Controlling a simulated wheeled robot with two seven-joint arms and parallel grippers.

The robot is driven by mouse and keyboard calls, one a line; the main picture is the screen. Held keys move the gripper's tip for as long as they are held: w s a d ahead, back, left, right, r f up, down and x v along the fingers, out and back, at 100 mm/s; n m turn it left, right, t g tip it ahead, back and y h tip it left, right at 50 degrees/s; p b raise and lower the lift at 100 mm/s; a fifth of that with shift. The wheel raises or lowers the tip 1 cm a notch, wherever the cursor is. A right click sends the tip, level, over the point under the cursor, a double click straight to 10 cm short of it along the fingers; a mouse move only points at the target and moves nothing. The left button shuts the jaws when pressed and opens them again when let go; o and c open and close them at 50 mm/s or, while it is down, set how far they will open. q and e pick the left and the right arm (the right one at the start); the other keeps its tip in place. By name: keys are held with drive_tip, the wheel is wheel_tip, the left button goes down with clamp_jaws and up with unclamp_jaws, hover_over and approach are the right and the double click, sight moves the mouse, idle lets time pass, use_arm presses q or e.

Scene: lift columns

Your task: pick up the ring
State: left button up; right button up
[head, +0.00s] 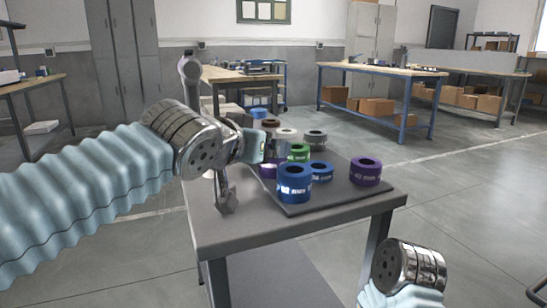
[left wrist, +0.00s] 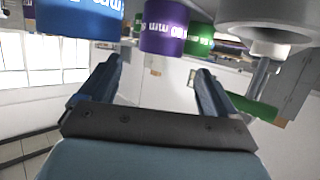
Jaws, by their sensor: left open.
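Several thick rings with printed bands stand on a dark mat on a grey table: a blue ring (head: 294,186), a purple ring (head: 366,174), a smaller blue ring (head: 320,172), a green ring (head: 299,152) and a grey ring (head: 315,139). I cannot tell which ring the task names. My left gripper (head: 256,146) is over the table at the rings' left side and hides some of them. In the left wrist view its fingers (left wrist: 158,70) are apart with nothing between them. A blue ring (left wrist: 80,18) and a purple ring (left wrist: 163,28) show beyond them. My right gripper is out of view.
A long metal, spanner-like piece (head: 227,200) shows behind my left wrist; how it is supported is unclear. The grey table (head: 240,236) has bare surface at its front. Workbenches (head: 385,70) with cardboard boxes stand farther back. The floor (head: 470,190) at right is clear.

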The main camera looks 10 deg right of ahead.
use_arm(q)
drive_tip(key=p+x, duration=0.1)
drive_tip(key=x, duration=0.4)
drive_tip(key=shift+w+d+f, duration=0.15)
drive_tip(key=shift+w+f, duration=0.05)
drive_tip(key=shift+w, duration=0.05)
drive_tip(key=c, duration=1.4)
drive_tip(key=shift+r, duration=0.1)
drive_tip(key=shift+r, duration=0.5)
wheel_tip(320, 180, up, 3)
drive_tip(key=shift+s+f+p, duration=0.1)
drive_tip(key=shift+s+p, duration=0.1)
drive_tip(key=shift+p, duration=0.3)
drive_tip(key=r+v, duration=0.1)
drive_tip(key=v, duration=0.4)
drive_tip(key=r+v, duration=0.1)
drive_tip(key=v, duration=0.4)
drive_tip(key=w+r+v, duration=0.1)
drive_tip(key=v, duration=0.5)
drive_tip(key=shift+d+r, duration=0.3)
